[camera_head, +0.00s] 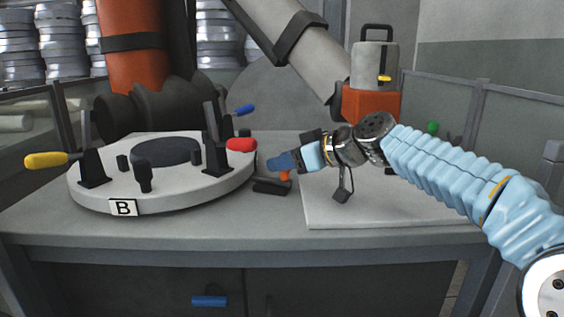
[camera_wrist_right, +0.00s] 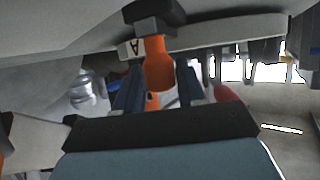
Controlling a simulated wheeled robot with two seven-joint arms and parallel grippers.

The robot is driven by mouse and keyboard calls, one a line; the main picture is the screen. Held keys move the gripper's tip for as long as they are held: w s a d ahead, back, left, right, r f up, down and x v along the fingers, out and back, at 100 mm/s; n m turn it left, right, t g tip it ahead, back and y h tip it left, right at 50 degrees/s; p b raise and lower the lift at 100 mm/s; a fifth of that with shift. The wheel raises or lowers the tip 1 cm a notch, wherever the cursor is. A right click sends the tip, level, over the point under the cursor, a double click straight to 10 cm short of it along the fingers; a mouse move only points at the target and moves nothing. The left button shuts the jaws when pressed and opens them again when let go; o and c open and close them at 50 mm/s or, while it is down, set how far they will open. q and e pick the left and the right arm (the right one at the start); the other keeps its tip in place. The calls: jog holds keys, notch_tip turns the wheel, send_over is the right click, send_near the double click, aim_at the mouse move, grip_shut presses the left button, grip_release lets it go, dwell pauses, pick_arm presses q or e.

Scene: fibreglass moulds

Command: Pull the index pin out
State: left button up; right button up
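The orange index pin (camera_head: 284,176) stands at a small dark block (camera_head: 271,187) on the table, between the round mould and the pale board. My right gripper (camera_head: 283,161) is at the pin and hides much of it in the head view. In the right wrist view the orange pin (camera_wrist_right: 157,68) lies between the two dark fingers of my right gripper (camera_wrist_right: 160,85), its far end at a dark block (camera_wrist_right: 155,25). The fingers are close on both sides; whether they press on it I cannot tell. My left gripper is not in view.
The round mould (camera_head: 120,200), labelled B, carries toggle clamps with yellow, blue and red handles; the red handle (camera_head: 241,145) is close left of my right gripper. The pale board (camera_head: 390,214) lies below my right arm. An orange-and-grey container (camera_head: 372,103) stands behind it.

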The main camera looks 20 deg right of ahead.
jog(key=shift+o, duration=1.4)
jog(key=shift+s+d, duration=0.1)
jog(key=shift+s+d+r, duration=0.2)
jog(key=shift+s+d, duration=0.05)
jog(key=shift+s, duration=0.05)
jog(key=b+v, duration=0.1)
jog(key=v, duration=1.2)
jog(key=shift+b, duration=0.3)
jog(key=shift+f, duration=0.1)
